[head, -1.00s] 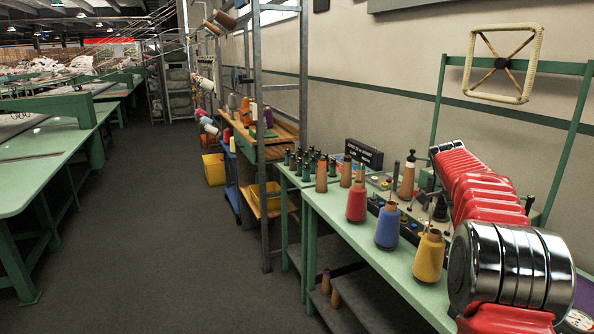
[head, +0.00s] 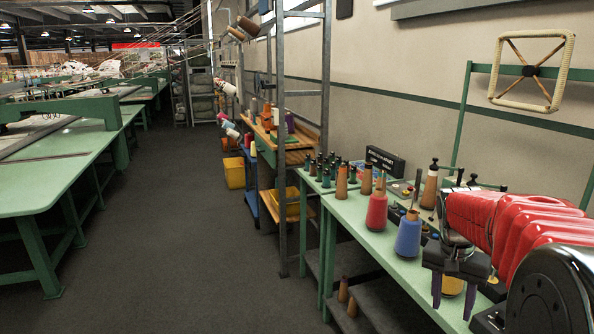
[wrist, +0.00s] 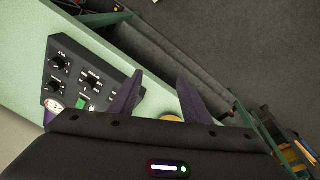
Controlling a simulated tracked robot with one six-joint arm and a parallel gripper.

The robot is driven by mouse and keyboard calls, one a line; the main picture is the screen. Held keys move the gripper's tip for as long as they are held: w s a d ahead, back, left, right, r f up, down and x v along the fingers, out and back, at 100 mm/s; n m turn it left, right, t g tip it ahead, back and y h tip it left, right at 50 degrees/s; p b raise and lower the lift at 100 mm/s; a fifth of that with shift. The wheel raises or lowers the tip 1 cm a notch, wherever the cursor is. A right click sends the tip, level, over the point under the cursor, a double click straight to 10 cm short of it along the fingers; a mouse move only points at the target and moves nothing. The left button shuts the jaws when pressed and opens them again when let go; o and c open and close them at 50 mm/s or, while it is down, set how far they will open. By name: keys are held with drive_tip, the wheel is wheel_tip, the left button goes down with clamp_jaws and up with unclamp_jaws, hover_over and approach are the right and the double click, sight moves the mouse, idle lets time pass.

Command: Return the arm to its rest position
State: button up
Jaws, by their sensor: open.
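My arm with its red ribbed sleeve (head: 520,225) reaches in from the right edge of the head view, over the green table (head: 350,212). In the wrist view the purple fingers (wrist: 160,82) are spread, with the table edge and floor beyond. A bit of yellow (wrist: 172,118) shows between their bases.
A red cone (head: 376,212) and a blue cone (head: 408,236) stand on the table left of my gripper. A control panel (wrist: 85,80) with knobs shows in the wrist view. A metal upright (head: 284,150) stands farther back. The dark floor (head: 170,240) is clear at left.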

drive_tip(key=s+a+r+n+t+y, duration=0.1)
drive_tip(key=s+a+n, duration=0.3)
drive_tip(key=s+a, duration=0.5)
drive_tip(key=s+a+r+n+t+y, duration=0.1)
drive_tip(key=s+a+n+t, duration=0.3)
drive_tip(key=s+a, duration=0.6)
drive_tip(key=shift+s+r, duration=0.8)
drive_tip(key=shift+s, duration=0.3)
